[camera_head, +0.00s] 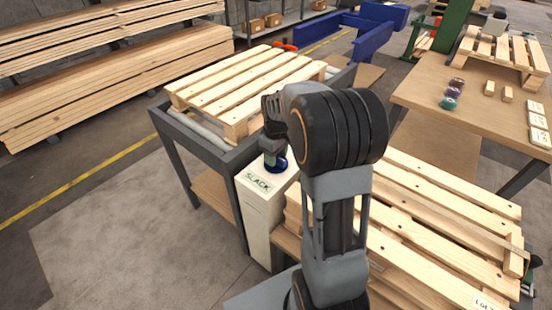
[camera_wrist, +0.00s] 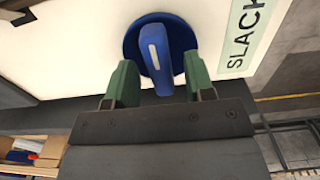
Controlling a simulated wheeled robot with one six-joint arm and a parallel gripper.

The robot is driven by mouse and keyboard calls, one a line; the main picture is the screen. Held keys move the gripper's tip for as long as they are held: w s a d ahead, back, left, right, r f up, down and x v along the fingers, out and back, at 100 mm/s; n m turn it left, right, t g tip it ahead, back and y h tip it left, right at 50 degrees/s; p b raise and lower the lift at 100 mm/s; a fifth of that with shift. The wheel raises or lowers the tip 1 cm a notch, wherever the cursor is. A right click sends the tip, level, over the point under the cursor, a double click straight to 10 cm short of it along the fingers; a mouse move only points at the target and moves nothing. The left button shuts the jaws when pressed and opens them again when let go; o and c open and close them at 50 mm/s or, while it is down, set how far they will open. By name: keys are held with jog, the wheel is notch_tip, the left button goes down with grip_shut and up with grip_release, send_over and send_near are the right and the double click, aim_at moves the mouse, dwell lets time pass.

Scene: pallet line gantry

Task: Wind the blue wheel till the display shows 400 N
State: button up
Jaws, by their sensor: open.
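The blue wheel (camera_head: 281,165) sits on top of a white post (camera_head: 262,206). In the wrist view the wheel (camera_wrist: 183,36) is a round blue disc with a raised bar handle (camera_wrist: 155,48), lighter along its top. A pale green panel (camera_wrist: 245,35) beside it reads "SLACK"; it also shows in the head view (camera_head: 258,182). No number in N is readable. My gripper (camera_wrist: 157,76) is open, its green fingers on either side of the bar, with a gap at the right; contact at the left is unclear. In the head view my arm partly hides the wheel and gripper (camera_head: 273,150).
A pallet (camera_head: 245,85) lies on a grey frame behind the post. Stacked pallets (camera_head: 440,225) stand close at the right. A wooden workbench (camera_head: 425,85) with small parts is at the back right. Open floor (camera_head: 120,240) lies at the left.

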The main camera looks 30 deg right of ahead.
jog(key=shift+f, duration=0.35)
grip_shut()
dwell(0.3)
jog(key=shift+r+m+p, duration=0.15)
jog(key=shift+m+p, duration=0.65)
jog(key=shift+m, duration=0.4)
jog(key=m+p, duration=0.1)
jog(key=m, duration=0.2)
jog(key=shift+m+p, duration=0.3)
jog(key=m+p, duration=0.2)
jog(key=m, duration=0.3)
jog(key=shift+m, duration=0.5)
